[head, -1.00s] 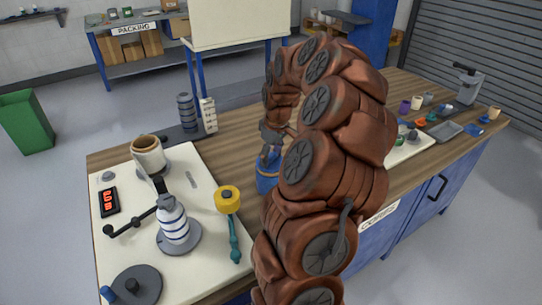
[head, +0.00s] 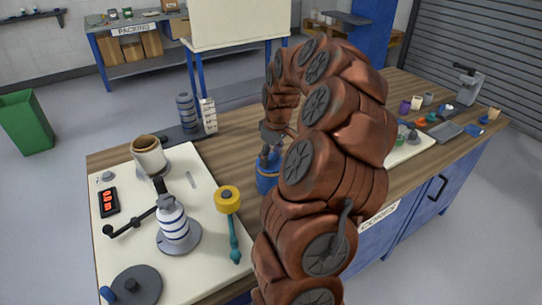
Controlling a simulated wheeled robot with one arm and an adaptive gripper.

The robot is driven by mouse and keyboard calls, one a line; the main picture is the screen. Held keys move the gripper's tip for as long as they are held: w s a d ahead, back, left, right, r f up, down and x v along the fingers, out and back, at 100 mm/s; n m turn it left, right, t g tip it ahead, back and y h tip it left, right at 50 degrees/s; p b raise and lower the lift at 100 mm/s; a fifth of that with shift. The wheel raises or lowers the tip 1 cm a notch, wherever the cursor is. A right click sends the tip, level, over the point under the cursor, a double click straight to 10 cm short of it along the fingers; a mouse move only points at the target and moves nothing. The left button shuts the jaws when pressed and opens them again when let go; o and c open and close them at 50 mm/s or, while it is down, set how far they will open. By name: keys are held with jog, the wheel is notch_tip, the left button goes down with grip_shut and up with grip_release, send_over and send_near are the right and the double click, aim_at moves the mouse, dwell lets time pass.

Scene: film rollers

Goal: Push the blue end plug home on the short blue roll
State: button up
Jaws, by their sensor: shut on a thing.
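The short blue roll (head: 267,181) stands upright on the wooden bench, left of my arm, which hides its right side. My gripper (head: 268,153) points down directly over the top of the roll. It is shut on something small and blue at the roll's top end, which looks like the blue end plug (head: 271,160). The fingers hide most of the plug, so I cannot tell whether it is seated or a gap is left under it.
A dark ribbed stack (head: 187,112) stands behind. Small coloured parts and a grey tray (head: 446,131) lie at right.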

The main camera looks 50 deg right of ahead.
jog(key=shift+f, duration=0.35)
dwell(0.6)
jog(key=o, duration=1.2)
jog(key=shift+o, duration=0.3)
jog(key=shift+o, duration=0.9)
jog(key=shift+r, duration=0.25)
jog(key=shift+r+p, duration=0.45)
jog(key=shift+r, duration=2.9)
